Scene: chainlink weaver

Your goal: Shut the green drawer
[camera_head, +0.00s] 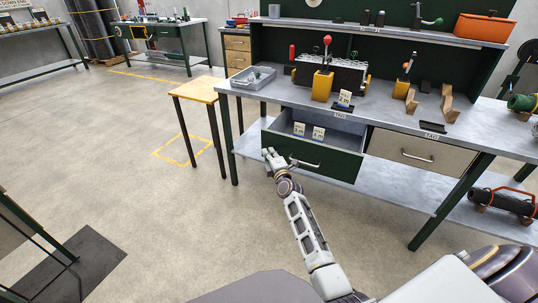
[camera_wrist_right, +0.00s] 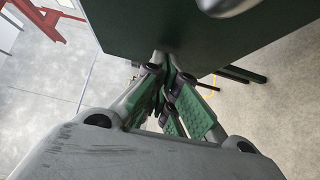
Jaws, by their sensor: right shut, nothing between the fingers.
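The green drawer (camera_head: 335,166) is pulled out of the workbench, with its open inside and two small tagged items visible. Its front has a silver handle (camera_head: 305,164). My right gripper (camera_head: 270,153) is shut and empty, close in front of the left part of the drawer front, left of the handle. In the wrist view, the fingertips (camera_wrist_right: 168,68) are by the lower edge of the green drawer front (camera_wrist_right: 150,28). I cannot tell whether they touch it. Part of the handle (camera_wrist_right: 225,4) shows at the top edge. My left gripper is out of view.
A closed beige drawer (camera_head: 415,152) sits right of the green one. The workbench top (camera_head: 385,120) holds a grey tray (camera_head: 252,78), clamps and blocks. A wooden-topped stool (camera_head: 198,90) stands left of the bench.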

